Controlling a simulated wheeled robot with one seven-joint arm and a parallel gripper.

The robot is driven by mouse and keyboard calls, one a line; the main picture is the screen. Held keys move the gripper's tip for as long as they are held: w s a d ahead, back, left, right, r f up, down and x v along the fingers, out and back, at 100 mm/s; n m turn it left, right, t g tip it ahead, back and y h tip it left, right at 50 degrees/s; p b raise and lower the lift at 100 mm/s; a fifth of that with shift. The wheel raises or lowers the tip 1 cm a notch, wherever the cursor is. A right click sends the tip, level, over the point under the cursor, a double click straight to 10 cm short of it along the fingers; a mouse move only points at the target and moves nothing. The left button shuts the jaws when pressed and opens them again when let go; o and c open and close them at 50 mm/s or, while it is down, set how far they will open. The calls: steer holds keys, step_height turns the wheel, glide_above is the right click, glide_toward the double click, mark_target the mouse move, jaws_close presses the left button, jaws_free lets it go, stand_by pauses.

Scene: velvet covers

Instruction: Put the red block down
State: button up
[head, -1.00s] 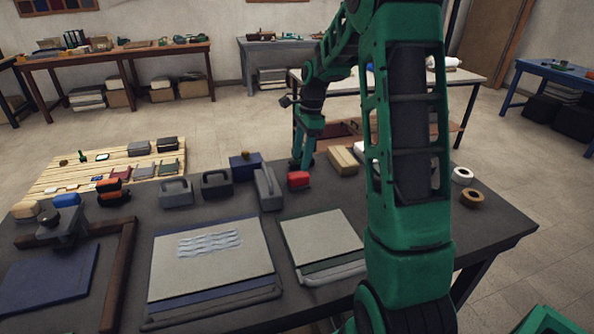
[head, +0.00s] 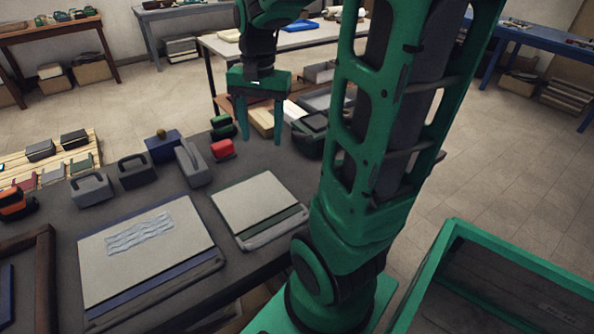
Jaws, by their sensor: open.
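The red block (head: 223,149) sits on the dark work table (head: 270,162), near its far side. My gripper (head: 261,141) points down with its two green fingers spread and nothing between them. In the picture its fingers are to the right of the red block and apart from it. How high the fingertips are above the table is hard to tell.
A grey weight-like block (head: 192,162) stands left of the red block and a green-and-black block (head: 222,127) behind it. A tan block (head: 261,120) and dark bins (head: 312,130) lie behind my gripper. Pale boards (head: 260,203) lie in front.

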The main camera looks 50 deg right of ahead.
steer(key=s+a+f+n, duration=0.1)
steer(key=s+n, duration=0.2)
steer(key=s, duration=0.4)
steer(key=s+a+f+n, duration=0.2)
steer(key=s+n, duration=0.1)
steer(key=s, duration=0.4)
steer(key=shift+s, duration=0.4)
steer(key=shift+w, duration=0.15)
steer(key=shift+w+f, duration=0.25)
steer(key=shift+w, duration=0.25)
steer(key=shift+o, duration=0.5)
